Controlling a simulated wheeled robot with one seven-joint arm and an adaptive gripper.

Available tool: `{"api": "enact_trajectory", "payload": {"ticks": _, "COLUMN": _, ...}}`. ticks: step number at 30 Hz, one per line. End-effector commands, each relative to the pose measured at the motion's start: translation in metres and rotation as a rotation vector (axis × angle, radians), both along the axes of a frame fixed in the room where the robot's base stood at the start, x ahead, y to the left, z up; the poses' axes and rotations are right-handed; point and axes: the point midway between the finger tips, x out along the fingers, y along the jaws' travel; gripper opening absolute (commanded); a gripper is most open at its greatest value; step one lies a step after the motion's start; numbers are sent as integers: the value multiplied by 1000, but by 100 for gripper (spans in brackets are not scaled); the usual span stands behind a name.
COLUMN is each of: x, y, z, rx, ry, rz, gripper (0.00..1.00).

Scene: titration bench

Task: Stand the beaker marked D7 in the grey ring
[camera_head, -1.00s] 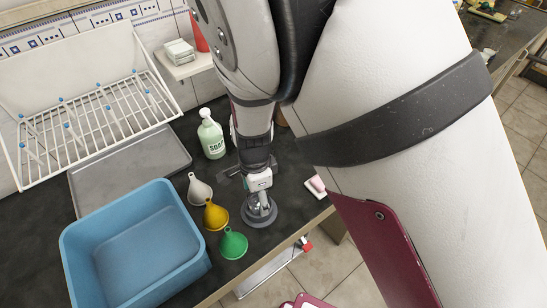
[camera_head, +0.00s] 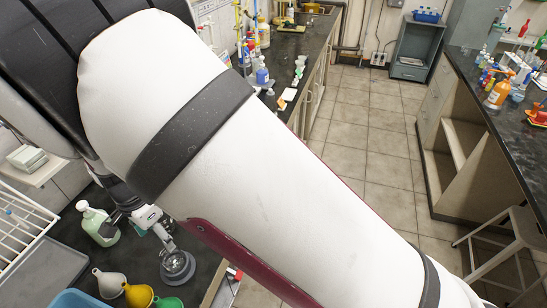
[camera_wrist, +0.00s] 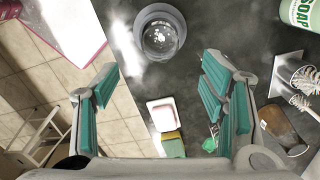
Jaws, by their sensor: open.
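A clear glass beaker (camera_wrist: 160,38) stands within the grey ring (camera_wrist: 143,18) on the dark bench in the wrist view. No marking on it is legible. In the head view the grey ring (camera_head: 178,274) lies near the bench's front edge, with the glass in it (camera_head: 176,259). My gripper (camera_wrist: 165,90) is open with teal finger pads well apart and nothing between them. The beaker is beyond the fingertips, apart from them. In the head view my gripper (camera_head: 156,226) is up and left of the ring, partly hidden by my arm.
A green soap bottle (camera_head: 98,222) stands close left of my gripper. A stool (camera_head: 505,250) stands at right.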

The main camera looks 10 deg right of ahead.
Motion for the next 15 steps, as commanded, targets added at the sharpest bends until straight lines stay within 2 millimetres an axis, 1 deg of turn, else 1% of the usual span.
{"api": "enact_trajectory", "payload": {"ticks": 2, "x": 2, "y": -2, "z": 4, "rx": 5, "ry": 0, "rz": 2, "gripper": 65}}
{"api": "enact_trajectory", "payload": {"ticks": 4, "x": 7, "y": -9, "z": 17, "rx": 18, "ry": -3, "rz": 11, "gripper": 65}}
{"api": "enact_trajectory", "payload": {"ticks": 5, "x": 11, "y": -14, "z": 25, "rx": 26, "ry": -4, "rz": 16, "gripper": 65}}
{"api": "enact_trajectory", "payload": {"ticks": 7, "x": 19, "y": -30, "z": 49, "rx": 50, "ry": -9, "rz": 38, "gripper": 65}}
{"api": "enact_trajectory", "payload": {"ticks": 8, "x": 23, "y": -38, "z": 61, "rx": 62, "ry": -14, "rz": 50, "gripper": 65}}
{"api": "enact_trajectory", "payload": {"ticks": 9, "x": 28, "y": -51, "z": 79, "rx": 79, "ry": -21, "rz": 70, "gripper": 65}}
{"api": "enact_trajectory", "payload": {"ticks": 11, "x": 34, "y": -73, "z": 105, "rx": 103, "ry": -34, "rz": 103, "gripper": 65}}
{"api": "enact_trajectory", "payload": {"ticks": 12, "x": 36, "y": -88, "z": 122, "rx": 117, "ry": -47, "rz": 127, "gripper": 65}}
{"api": "enact_trajectory", "payload": {"ticks": 14, "x": 38, "y": -111, "z": 146, "rx": 136, "ry": -68, "rz": 164, "gripper": 65}}
{"api": "enact_trajectory", "payload": {"ticks": 15, "x": 38, "y": -126, "z": 161, "rx": 147, "ry": -83, "rz": 189, "gripper": 65}}
